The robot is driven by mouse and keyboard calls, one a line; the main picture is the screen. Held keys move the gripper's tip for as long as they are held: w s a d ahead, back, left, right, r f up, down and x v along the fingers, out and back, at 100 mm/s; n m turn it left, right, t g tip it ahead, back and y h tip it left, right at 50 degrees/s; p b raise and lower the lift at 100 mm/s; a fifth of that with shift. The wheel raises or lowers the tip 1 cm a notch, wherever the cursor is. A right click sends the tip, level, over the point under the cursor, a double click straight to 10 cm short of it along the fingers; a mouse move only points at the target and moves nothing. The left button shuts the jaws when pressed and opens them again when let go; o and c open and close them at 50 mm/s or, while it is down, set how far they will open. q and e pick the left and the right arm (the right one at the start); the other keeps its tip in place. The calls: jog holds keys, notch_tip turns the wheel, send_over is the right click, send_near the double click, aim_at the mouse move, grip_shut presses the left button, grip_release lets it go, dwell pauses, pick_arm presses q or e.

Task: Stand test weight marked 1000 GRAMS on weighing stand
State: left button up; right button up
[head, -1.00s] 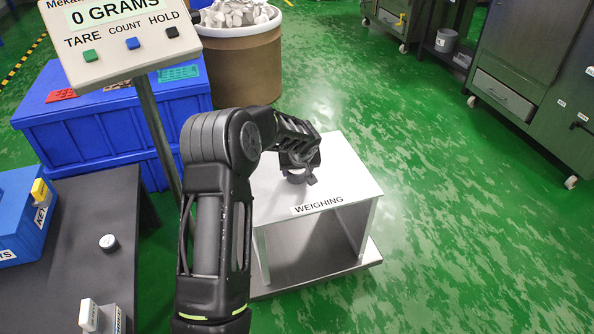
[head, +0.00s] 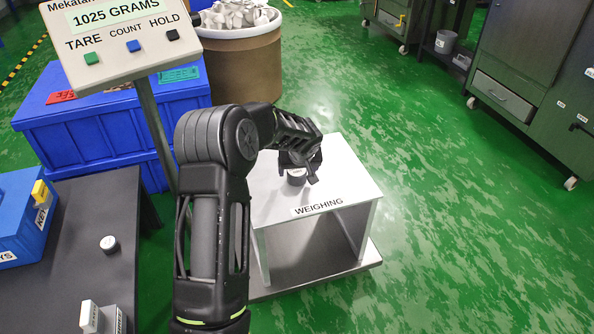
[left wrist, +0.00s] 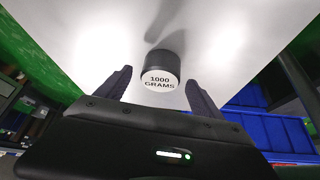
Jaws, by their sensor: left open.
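The test weight marked 1000 GRAMS (left wrist: 160,77) is a short dark cylinder with a white labelled top. It stands upright on the white top of the weighing stand (head: 345,178). In the head view the weight (head: 296,177) shows just below my left gripper (head: 300,172). In the left wrist view my left gripper (left wrist: 158,88) is open, one finger on each side of the weight, with gaps between. The display (head: 116,14) reads 1025 GRAMS. My right gripper is in neither view.
A dark table (head: 75,262) at left holds another small weight (head: 109,243) and a blue KEYS box (head: 22,212). A blue crate (head: 100,130) and a brown drum (head: 243,65) of pale pieces stand behind. Green floor at right is clear.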

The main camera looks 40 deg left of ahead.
pick_arm(q)
jog(key=p+v, duration=0.1)
jog(key=v, duration=0.8)
jog(key=shift+s+r, duration=0.15)
jog(key=shift+r, duration=0.2)
